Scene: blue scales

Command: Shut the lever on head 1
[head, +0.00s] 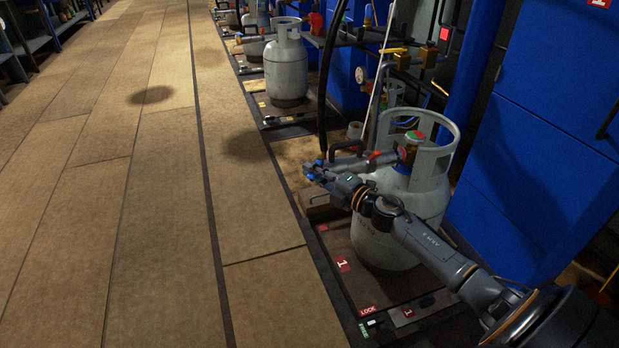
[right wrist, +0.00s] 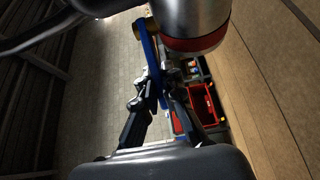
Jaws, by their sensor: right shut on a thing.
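Head 1, a grey metal body with a red band, shows in the right wrist view (right wrist: 193,18) and lies sideways near the top of the gas cylinder (head: 378,238) in the head view. Its blue lever (right wrist: 149,55) runs down between the fingers of my right gripper (right wrist: 155,92). The right gripper (head: 316,172) is shut on the lever, left of the cylinder's collar in the head view. The lever is small and mostly hidden there. My left gripper is not in view.
The cylinder stands on a scale platform marked with a red 1 (head: 342,264). Another cylinder (head: 286,70) stands behind. A black hose (head: 326,80) hangs by the gripper. Blue cabinets (head: 545,110) stand right; the tiled floor left is clear.

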